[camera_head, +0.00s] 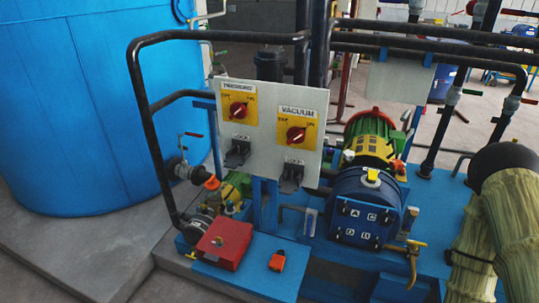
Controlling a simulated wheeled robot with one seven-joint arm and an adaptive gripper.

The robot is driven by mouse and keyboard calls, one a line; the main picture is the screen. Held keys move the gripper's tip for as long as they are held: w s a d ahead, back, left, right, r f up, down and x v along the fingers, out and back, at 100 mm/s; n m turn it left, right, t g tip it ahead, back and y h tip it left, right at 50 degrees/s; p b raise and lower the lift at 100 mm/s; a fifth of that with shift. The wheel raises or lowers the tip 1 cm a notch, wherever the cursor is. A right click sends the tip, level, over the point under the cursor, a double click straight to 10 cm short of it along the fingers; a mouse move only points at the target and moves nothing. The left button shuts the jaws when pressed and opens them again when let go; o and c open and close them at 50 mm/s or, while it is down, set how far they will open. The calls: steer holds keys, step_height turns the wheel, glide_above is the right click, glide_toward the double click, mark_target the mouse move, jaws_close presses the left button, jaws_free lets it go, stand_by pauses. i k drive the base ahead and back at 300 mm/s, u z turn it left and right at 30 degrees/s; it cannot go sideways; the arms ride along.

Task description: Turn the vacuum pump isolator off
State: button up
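The vacuum isolator (296,135) is a red rotary knob on a yellow plate, under a label reading VACUUM. It sits on the right of a pale grey panel (262,165). Small markings stand at the plate's upper left and upper right corners, too small to read surely. A light mark on the knob seems to slant toward the upper right, but its exact setting is hard to tell. A similar red knob, the pressure isolator (238,110), sits to its upper left. My gripper is not in view.
A black tubular rail (143,105) bends around the panel's left side and runs behind it. A blue pump (365,208) and green motor (370,125) stand right of the panel. A red box (222,244) sits below. A large blue tank (85,110) fills the left.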

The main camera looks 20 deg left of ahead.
mark_target(295, 135)
steer(key=z, duration=1.35)
steer(key=k, duration=0.95)
steer(key=u, duration=1.4)
steer(key=i, duration=0.5)
steer(key=z, duration=0.05)
